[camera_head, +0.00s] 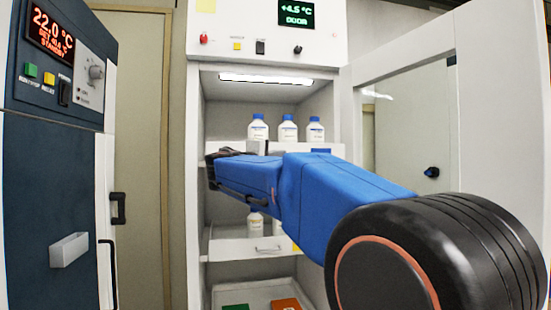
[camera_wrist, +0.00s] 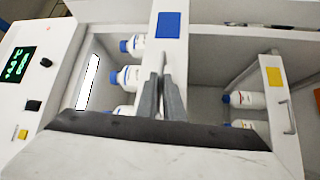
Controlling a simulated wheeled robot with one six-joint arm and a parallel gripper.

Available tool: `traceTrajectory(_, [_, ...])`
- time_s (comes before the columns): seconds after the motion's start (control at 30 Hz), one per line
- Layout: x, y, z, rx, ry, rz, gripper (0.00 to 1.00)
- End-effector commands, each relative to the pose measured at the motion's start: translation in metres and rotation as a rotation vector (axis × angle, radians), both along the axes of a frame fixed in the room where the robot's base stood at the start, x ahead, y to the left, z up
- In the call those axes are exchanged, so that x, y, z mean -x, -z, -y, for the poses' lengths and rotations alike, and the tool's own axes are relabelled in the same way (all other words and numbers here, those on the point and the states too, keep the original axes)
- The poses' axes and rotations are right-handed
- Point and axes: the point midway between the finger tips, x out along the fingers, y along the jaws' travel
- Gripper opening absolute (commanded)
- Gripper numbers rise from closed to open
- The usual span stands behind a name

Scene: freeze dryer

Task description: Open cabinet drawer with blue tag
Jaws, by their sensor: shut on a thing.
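The drawer with the blue tag is the upper drawer in the open cabinet. Its white front (camera_head: 292,148) shows in the head view, partly behind my arm. The blue tag (camera_wrist: 168,24) is clear in the wrist view, on the drawer front beside my fingers. My gripper (camera_wrist: 162,78) is shut at the drawer front, on its handle, which is mostly hidden by the fingers. White bottles with blue caps (camera_wrist: 128,76) stand behind this front. In the head view my blue arm hides part of the drawer and the shelf below.
A lower drawer (camera_wrist: 275,77) has a yellow tag and a bar handle, with bottles (camera_wrist: 245,99) behind its front. The cabinet door (camera_head: 445,120) stands open at the right. A dark blue unit (camera_head: 45,200) stands at the left. Green and orange items (camera_head: 287,304) lie at the bottom.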

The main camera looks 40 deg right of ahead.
Motion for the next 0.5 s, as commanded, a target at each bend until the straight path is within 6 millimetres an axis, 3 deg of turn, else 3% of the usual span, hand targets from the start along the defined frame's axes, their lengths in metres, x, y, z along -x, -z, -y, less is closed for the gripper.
traceTrajectory(0.2, [0.024, 0.001, -0.015, -0.001, -0.001, 0.001, 0.00])
traceTrajectory(0.5, [0.038, 0.001, -0.024, -0.002, -0.001, -0.001, 0.00])
